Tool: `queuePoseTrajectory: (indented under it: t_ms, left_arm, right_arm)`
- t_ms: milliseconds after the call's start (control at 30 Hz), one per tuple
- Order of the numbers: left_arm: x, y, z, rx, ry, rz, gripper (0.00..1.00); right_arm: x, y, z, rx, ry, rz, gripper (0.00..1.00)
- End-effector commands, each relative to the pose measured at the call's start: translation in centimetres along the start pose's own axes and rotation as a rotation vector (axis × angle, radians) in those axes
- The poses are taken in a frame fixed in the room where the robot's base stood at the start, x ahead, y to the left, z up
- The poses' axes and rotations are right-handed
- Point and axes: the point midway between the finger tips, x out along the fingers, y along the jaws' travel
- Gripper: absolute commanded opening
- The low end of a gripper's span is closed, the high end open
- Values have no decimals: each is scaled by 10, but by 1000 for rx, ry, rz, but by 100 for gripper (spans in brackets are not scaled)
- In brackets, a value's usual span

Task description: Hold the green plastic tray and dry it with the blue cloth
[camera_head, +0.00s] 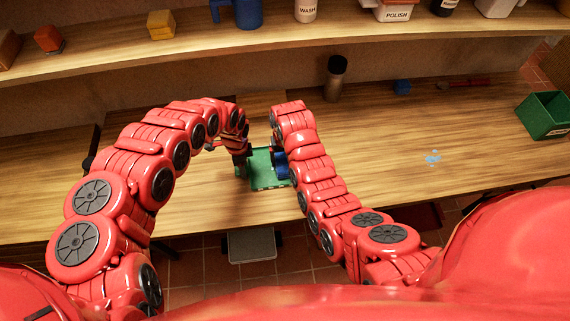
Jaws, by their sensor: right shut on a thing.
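The small green plastic tray (262,172) is above the wooden bench, between the ends of my two arms. My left gripper (241,166) is at the tray's left edge; its fingers are small and dark, and I cannot tell whether they are closed on the tray. My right gripper (279,158) is at the tray's right side, partly hidden by my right arm. It is shut on the blue cloth (283,172), which shows as a small blue patch against the tray's right part.
A light-blue wet patch (432,158) lies on the bench at right. A green bin (545,115) stands at the far right. A shelf (230,50) with several containers runs across the back.

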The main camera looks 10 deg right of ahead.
Motion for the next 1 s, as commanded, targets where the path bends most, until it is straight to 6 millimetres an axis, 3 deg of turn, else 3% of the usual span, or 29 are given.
queuePoseTrajectory:
  t_ms: [667,1000]
  left_arm:
    - [0,0,0,0,0,1,0]
    - [0,0,0,0,0,1,0]
  right_arm:
    - [5,0,0,0,0,0,24]
    - [1,19,0,-1,0,0,24]
